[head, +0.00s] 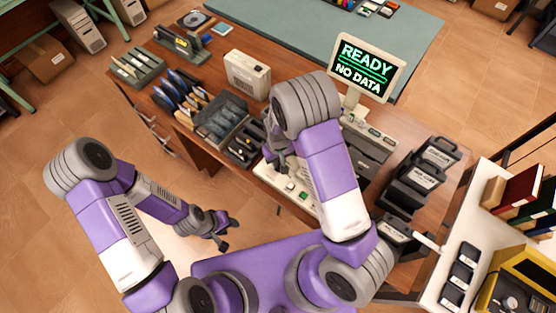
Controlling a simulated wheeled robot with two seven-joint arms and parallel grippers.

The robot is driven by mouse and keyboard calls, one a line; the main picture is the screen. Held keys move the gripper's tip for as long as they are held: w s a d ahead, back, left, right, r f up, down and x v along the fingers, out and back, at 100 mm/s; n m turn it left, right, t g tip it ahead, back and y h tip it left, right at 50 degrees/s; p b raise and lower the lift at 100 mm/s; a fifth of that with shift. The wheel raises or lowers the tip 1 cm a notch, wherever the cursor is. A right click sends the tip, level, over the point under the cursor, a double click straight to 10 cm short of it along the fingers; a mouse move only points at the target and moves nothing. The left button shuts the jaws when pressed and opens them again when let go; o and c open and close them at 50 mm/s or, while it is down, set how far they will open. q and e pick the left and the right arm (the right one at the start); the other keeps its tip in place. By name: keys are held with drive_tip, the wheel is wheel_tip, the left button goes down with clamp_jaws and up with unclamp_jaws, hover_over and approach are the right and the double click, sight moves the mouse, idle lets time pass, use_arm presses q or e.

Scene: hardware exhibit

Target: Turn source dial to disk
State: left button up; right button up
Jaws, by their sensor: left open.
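A monitor (366,68) on the desk shows "READY" and "NO DATA" in green. A cream control panel (268,178) with small buttons, one of them green, lies at the desk's front edge, partly hidden by my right arm. I cannot make out a source dial on it. My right gripper (279,163) is over or beside this panel, largely hidden by its own arm; I cannot tell whether it touches anything. My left gripper (226,230) is open and empty, low in front of the desk and apart from it.
On the desk are a grey bin tray (222,121), a beige box (247,73), blue-and-tan racked items (180,92) and black labelled cartridges (421,176). A white side table at right holds books (518,192) and a yellow device (530,280) with a knob.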

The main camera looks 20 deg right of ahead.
clamp_jaws()
drive_tip(key=shift+m, duration=0.3)
drive_tip(key=m, duration=0.3)
drive_tip(key=shift+d, duration=0.1)
drive_tip(key=m+p, duration=0.1)
drive_tip(key=m, duration=0.3)
drive_tip(key=shift+d, duration=0.1)
drive_tip(key=m+p, duration=0.1)
drive_tip(key=m, duration=0.3)
drive_tip(key=shift+s+d+r, duration=0.1)
drive_tip(key=shift+m+p, duration=0.75)
drive_tip(key=shift+m, duration=1.35)
drive_tip(key=shift+s, duration=0.1)
